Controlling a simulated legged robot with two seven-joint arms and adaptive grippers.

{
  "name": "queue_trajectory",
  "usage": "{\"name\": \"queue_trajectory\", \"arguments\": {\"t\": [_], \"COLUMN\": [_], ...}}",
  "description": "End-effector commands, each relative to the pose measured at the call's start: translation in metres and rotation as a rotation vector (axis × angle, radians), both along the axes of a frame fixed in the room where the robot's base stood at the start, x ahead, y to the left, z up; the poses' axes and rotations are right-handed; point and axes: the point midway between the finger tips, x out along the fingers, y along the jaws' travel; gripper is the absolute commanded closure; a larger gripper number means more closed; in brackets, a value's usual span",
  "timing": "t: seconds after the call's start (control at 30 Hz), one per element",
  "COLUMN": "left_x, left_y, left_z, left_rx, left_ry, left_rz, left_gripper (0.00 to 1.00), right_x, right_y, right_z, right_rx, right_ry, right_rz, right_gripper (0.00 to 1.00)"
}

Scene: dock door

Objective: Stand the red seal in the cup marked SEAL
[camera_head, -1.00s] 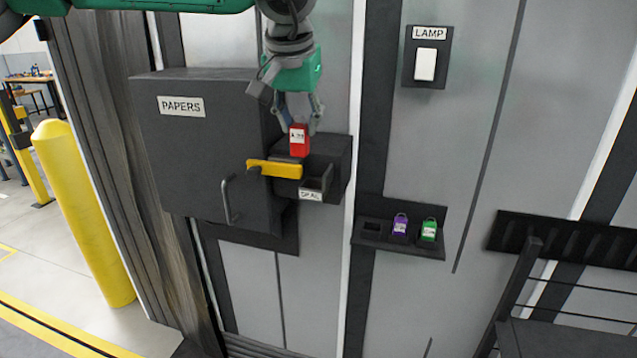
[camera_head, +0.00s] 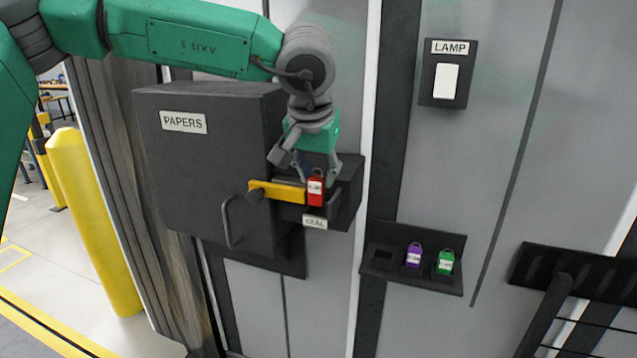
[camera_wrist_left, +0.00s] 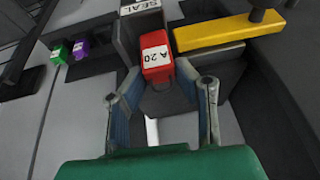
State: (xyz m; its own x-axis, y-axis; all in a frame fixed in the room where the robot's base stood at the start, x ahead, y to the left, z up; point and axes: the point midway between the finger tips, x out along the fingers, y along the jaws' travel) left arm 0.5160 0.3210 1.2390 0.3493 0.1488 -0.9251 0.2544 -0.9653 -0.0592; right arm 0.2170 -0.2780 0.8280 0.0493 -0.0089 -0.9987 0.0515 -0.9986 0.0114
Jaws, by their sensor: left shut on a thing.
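The red seal (camera_head: 316,190), with a white label, is held upright in my left gripper (camera_head: 316,175). In the head view it is just above the SEAL label (camera_head: 315,222) and hides most of the cup (camera_head: 329,210). In the left wrist view the seal (camera_wrist_left: 157,62) is between the fingers of the left gripper (camera_wrist_left: 160,95), beside the cup wall (camera_wrist_left: 126,38). I cannot tell whether its base is inside the cup. My right gripper is not in view.
A yellow latch bar (camera_head: 279,191) lies just left of the seal, across the black PAPERS box (camera_head: 190,160). A rack (camera_head: 380,265) below right holds a purple seal (camera_head: 413,256) and a green seal (camera_head: 445,262), with one empty slot. A LAMP switch (camera_head: 446,81) is at upper right.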

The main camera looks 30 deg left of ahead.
Motion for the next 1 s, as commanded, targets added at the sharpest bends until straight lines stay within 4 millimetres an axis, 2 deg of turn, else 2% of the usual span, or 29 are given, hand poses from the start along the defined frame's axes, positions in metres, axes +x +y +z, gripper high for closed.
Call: {"name": "queue_trajectory", "arguments": {"t": [0.03,0.1,0.43,0.83,0.87,0.9,0.93,1.0], "left_x": [-0.001,-0.001,0.000,-0.001,-0.001,-0.001,-0.001,-0.002], "left_y": [0.000,-0.001,-0.002,0.000,0.001,0.001,0.001,0.000], "left_z": [-0.009,-0.014,-0.017,-0.032,-0.033,-0.033,-0.033,-0.034], "left_rx": [0.001,0.000,0.002,0.002,0.003,0.003,0.003,0.003], "left_ry": [0.002,0.001,0.004,0.014,0.015,0.017,0.017,0.018], "left_rz": [-0.003,-0.001,-0.001,0.000,0.000,-0.001,-0.001,-0.001], "left_gripper": [1.00,1.00,1.00,1.00,0.71,0.57,0.53,0.53], "right_x": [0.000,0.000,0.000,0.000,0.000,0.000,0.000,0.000], "right_y": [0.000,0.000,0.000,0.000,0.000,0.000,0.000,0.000], "right_z": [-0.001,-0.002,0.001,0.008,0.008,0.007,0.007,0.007], "right_rx": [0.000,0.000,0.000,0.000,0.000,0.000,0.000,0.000], "right_ry": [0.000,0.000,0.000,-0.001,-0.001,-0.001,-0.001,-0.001], "right_rz": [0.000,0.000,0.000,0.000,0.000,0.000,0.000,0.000], "right_gripper": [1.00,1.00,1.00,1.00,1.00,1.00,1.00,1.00]}}
